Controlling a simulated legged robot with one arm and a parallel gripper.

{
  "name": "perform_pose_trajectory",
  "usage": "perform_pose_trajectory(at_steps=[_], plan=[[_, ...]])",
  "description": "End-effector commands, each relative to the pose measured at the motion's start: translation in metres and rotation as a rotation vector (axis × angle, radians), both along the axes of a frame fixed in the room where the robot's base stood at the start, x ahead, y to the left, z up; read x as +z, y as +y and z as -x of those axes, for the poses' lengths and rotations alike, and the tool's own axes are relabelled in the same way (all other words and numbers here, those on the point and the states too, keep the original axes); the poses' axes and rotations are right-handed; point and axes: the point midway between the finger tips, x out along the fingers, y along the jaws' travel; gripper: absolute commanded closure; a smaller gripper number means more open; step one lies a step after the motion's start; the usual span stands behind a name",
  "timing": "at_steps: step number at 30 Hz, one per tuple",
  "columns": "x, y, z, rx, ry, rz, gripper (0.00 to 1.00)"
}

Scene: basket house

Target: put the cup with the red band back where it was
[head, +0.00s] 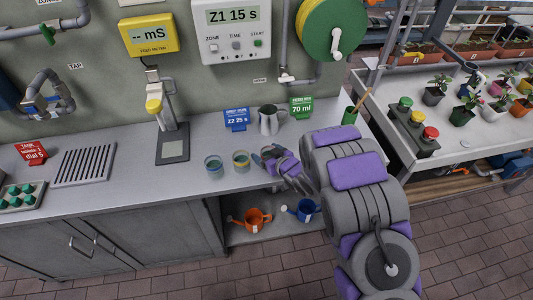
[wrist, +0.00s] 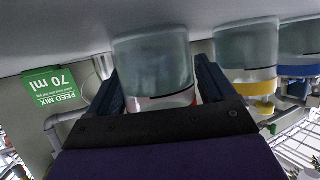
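The cup with the red band (wrist: 155,68) is a clear cup between my gripper's two fingers (wrist: 160,95) in the wrist view, which is upside down. It appears upright on the counter. A finger is close along each side, but I cannot tell whether both touch it. In the head view my gripper (head: 266,160) is low over the counter (head: 190,185) and mostly hides this cup. The cup with the yellow band (head: 241,161) stands just left of my gripper, and the cup with the blue band (head: 214,167) is further left. Both also show right of the red-banded cup in the wrist view.
A metal jug (head: 269,120) stands behind my gripper, between a blue sign (head: 236,119) and a green 70 ml sign (head: 302,108). A scale plate (head: 173,147) is at left. A green pot (head: 349,116) is at right. Free counter lies left of the cups.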

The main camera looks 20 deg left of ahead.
Motion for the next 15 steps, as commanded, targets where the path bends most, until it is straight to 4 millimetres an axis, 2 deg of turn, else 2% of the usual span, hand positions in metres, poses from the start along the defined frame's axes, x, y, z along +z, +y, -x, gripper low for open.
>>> perform_pose_trajectory(at_steps=[3, 11, 15], plan=[[0.0000, 0.0001, -0.0001, 0.000, 0.000, 0.000, 0.07], [0.0012, -0.0006, 0.0003, 0.000, 0.000, 0.000, 0.07], [0.0067, -0.0089, 0.0057, -0.001, -0.001, -0.001, 0.07]])
